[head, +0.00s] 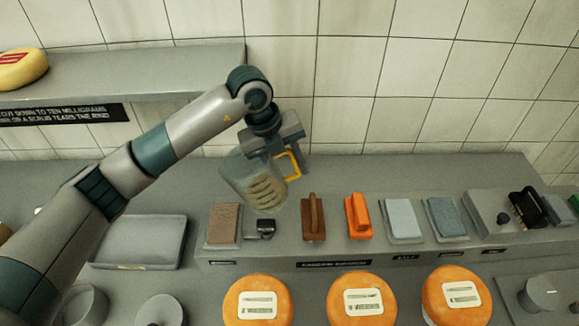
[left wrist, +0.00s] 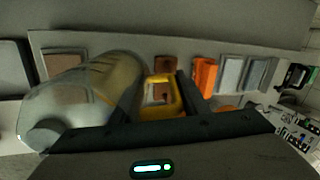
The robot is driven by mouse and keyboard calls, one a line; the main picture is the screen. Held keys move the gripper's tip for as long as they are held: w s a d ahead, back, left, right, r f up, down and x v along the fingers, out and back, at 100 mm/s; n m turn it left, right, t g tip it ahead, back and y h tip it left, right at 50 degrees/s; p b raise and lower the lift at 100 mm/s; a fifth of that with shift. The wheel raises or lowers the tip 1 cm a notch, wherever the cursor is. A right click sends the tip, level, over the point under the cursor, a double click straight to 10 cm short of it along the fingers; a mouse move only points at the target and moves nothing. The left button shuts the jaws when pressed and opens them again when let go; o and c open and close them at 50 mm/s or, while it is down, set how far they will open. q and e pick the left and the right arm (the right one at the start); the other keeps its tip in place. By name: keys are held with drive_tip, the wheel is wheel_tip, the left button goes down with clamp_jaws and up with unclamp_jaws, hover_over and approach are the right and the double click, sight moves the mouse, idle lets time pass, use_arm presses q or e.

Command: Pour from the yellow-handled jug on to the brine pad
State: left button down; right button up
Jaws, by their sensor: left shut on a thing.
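The clear jug (head: 252,184) hangs tilted above the back of the bench, with layered brownish markings on its side. Its yellow handle (head: 294,164) is held by my left gripper (head: 283,155), which is shut on it. In the left wrist view the jug (left wrist: 75,100) lies to the left of the fingers and the yellow handle (left wrist: 161,110) is between them. Flat pads stand on the raised ledge: a brown one (head: 224,222), a pale grey one (head: 403,219) and a blue-grey one (head: 446,217). Their labels are too small to read, so I cannot tell which is the brine pad. My right gripper is out of view.
A brown block (head: 313,217) and an orange block (head: 358,215) with raised grips stand between the pads. A small dark item (head: 266,228) sits beside the brown pad. Several orange cheese wheels (head: 257,300) line the front. An empty grey tray (head: 140,242) lies left.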

sight(283, 181)
use_arm(q)
drive_tip(key=shift+a+f+y, duration=0.2)
drive_tip(key=shift+f+y, duration=0.8)
drive_tip(key=shift+f, duration=0.05)
drive_tip(key=shift+a, duration=0.15)
drive_tip(key=shift+s+a+f+g+y+b, duration=0.2)
drive_tip(key=shift+a+f+g+y+b, duration=0.15)
drive_tip(key=shift+f+y+b, duration=0.25)
drive_tip(key=shift+a+f, duration=0.1)
drive_tip(key=shift+f, duration=0.25)
drive_tip(key=shift+r, duration=0.1)
drive_tip(key=shift+s, duration=0.15)
